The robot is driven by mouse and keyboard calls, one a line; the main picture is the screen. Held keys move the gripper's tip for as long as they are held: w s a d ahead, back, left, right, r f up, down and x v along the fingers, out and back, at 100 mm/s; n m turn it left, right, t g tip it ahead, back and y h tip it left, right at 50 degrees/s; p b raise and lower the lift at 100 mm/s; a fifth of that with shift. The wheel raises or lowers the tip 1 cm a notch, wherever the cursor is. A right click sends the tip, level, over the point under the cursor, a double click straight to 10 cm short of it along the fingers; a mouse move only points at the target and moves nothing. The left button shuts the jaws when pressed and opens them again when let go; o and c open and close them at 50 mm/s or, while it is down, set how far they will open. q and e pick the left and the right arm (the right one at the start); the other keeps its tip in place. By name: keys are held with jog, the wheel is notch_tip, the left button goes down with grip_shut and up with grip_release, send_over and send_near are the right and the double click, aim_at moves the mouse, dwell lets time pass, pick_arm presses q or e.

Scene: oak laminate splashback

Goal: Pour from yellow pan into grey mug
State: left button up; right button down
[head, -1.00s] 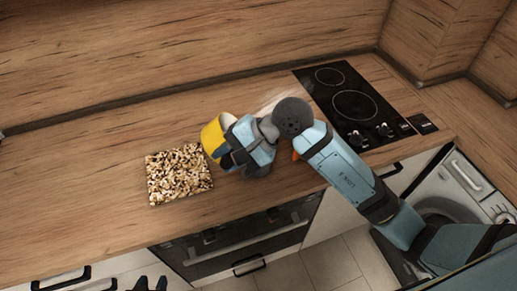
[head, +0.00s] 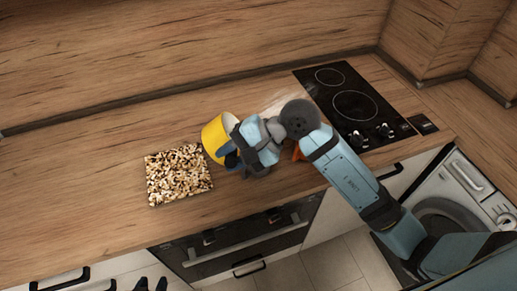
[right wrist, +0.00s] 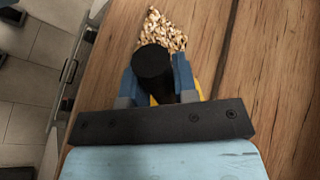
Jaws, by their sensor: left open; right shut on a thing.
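The yellow pan (head: 214,139) is near the middle of the counter, its pale inside partly visible. My right gripper (head: 238,150) is shut on its black handle (right wrist: 153,68), which stands between the blue fingers in the right wrist view. A sliver of yellow pan (right wrist: 196,88) shows beside the fingers there. I cannot tell whether the pan touches the counter. The tips of my left gripper (head: 151,284) show at the bottom edge of the head view, apart and empty, in front of the counter. I cannot make out the grey mug in either view.
A square speckled brown-and-white board (head: 178,175) lies left of the pan. A small orange thing (head: 297,153) shows partly behind my right arm. A black hob (head: 352,104) is at the right. The counter left of the board is clear.

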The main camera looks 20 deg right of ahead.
jog(key=shift+d+r+y, duration=0.15)
jog(key=shift+d+y, duration=0.1)
jog(key=shift+y, duration=0.05)
jog(key=shift+s, duration=0.1)
dwell(0.4)
jog(key=shift+d+r, duration=0.1)
jog(key=shift+d, duration=0.05)
jog(key=w+a+f+g+h+b, duration=0.1)
jog(key=a+f+h, duration=0.4)
jog(key=a, duration=0.2)
jog(key=w+a+f+h+b, duration=0.1)
jog(key=a+f+h+b, duration=0.1)
jog(key=a+f+h, duration=0.4)
jog(key=shift+w+a+g+h, duration=0.15)
jog(key=shift+a+g+h, duration=0.2)
jog(key=shift+a, duration=0.9)
dwell(0.3)
